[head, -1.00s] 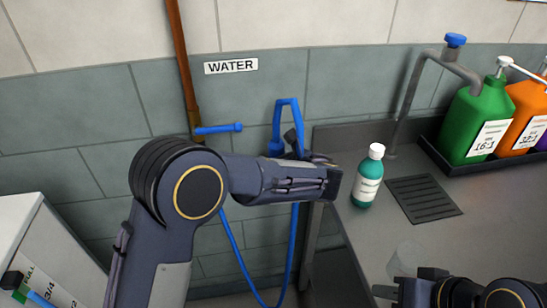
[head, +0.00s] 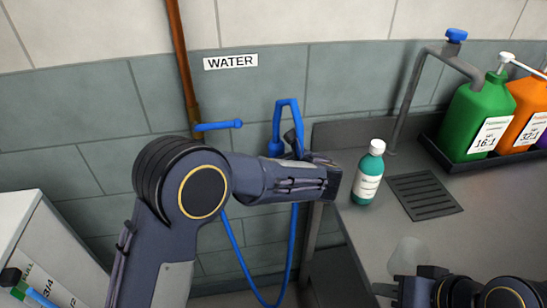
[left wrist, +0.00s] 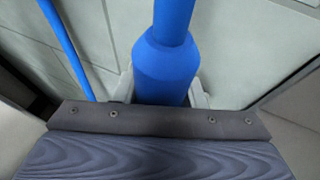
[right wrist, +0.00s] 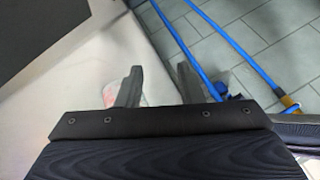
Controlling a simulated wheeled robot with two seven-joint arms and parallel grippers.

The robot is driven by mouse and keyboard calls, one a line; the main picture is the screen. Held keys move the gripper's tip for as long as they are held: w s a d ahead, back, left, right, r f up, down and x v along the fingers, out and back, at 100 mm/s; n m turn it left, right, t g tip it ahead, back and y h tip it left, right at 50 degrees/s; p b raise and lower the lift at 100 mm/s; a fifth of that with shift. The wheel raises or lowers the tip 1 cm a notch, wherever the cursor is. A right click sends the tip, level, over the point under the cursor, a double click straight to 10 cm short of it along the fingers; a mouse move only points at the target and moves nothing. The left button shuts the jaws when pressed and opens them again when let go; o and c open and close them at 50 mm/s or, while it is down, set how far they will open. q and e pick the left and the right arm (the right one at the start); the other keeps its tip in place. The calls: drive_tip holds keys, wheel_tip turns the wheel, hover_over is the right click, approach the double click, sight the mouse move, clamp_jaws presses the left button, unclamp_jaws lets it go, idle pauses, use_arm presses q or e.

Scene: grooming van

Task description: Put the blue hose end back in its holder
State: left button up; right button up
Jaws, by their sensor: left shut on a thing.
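The blue hose end (left wrist: 167,68) stands between the fingers of my left gripper (left wrist: 165,95) in the left wrist view, and the gripper is shut on it. In the head view the hose end (head: 276,147) is by the wall, with the blue hose looping above it; my left arm's wrist hides part of the hose. A blue fitting (head: 219,126) sticks out to the right from the wall under the WATER sign (head: 230,62). I cannot tell which part is the holder. My right gripper (right wrist: 160,85) has its fingers apart and holds nothing I can see.
A teal bottle with a white cap (head: 368,175) stands on the grey counter (head: 440,245), left of a dark drain grille (head: 424,195). A bent tap pipe (head: 407,100) and a tray of pump jugs, one green (head: 472,120), are behind. A white cabinet (head: 25,235) is at lower left.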

use_arm(q)
drive_tip(key=shift+f, duration=0.5)
use_arm(e)
drive_tip(key=shift+f, duration=0.3)
use_arm(q)
drive_tip(key=o, duration=1.3)
use_arm(e)
drive_tip(key=shift+f+b, duration=0.1)
drive_tip(key=shift+b, duration=0.25)
use_arm(q)
drive_tip(key=v, duration=0.8)
drive_tip(key=shift+d, duration=0.1)
use_arm(e)
drive_tip(key=shift+s, duration=0.1)
